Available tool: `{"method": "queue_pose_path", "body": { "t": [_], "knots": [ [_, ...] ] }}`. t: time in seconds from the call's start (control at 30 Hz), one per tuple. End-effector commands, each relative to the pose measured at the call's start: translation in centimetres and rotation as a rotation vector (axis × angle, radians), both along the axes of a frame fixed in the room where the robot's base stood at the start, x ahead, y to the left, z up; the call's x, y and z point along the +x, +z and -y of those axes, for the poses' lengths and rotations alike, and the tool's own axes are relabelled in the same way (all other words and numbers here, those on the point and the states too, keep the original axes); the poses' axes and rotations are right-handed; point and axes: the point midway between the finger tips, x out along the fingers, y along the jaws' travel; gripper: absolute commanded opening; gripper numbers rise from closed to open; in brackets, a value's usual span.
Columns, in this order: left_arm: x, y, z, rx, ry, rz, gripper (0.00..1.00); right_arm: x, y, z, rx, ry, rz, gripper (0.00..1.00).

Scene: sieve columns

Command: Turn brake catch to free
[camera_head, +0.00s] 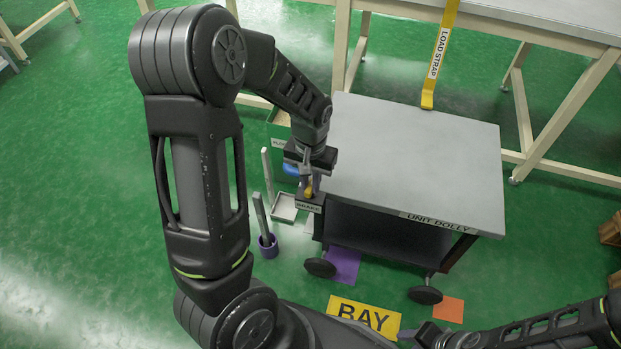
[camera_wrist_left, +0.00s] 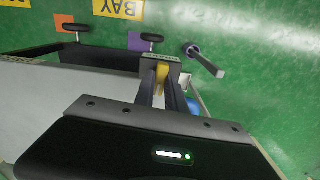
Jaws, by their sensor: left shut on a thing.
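The brake catch is a small yellow lever (camera_head: 308,189) on a dark block with a "BRAKE" label (camera_head: 308,207), at the near left corner of the unit dolly (camera_head: 420,150). My left gripper (camera_head: 306,183) reaches down over it from above. In the left wrist view the left gripper's fingers (camera_wrist_left: 166,92) are shut on the yellow lever (camera_wrist_left: 162,72), which shows between their tips. The fingers hide part of the lever, and its exact angle is hard to tell. My right gripper (camera_head: 428,335) is low at the bottom edge, partly cut off, with its jaws unclear.
A yellow "LOAD STRAP" (camera_head: 440,55) runs from the dolly's far edge to a table behind. A yellow "BAY" sign (camera_head: 363,315), purple mat (camera_head: 343,265) and orange mat (camera_head: 448,309) lie on the green floor. A purple cup holding a post (camera_head: 267,240) stands left of the dolly.

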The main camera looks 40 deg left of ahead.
Motion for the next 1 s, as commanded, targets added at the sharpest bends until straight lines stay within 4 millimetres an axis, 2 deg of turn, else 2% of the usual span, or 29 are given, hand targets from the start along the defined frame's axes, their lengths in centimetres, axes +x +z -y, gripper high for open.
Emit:
{"method": "queue_pose_path", "body": {
  "t": [0.27,0.67,0.7,0.93,1.0],
  "knots": [
    [0.03,0.06,-0.02,0.000,0.087,0.001,0.00,0.01,0.46,0.01,0.000,0.000,0.000,0.36],
    [0.03,0.01,-0.03,-0.001,0.099,0.001,0.00,0.00,0.45,0.00,0.000,0.000,0.000,0.36],
    [0.03,0.01,-0.03,-0.001,0.099,0.001,0.16,0.00,0.45,0.00,0.000,0.000,0.000,0.36],
    [0.03,0.01,-0.02,0.000,0.097,0.001,0.35,0.00,0.45,0.00,0.000,0.000,0.000,0.36],
    [0.02,0.01,-0.01,0.000,0.096,0.001,0.37,0.00,0.45,0.00,0.000,0.000,0.000,0.36]
  ]
}}
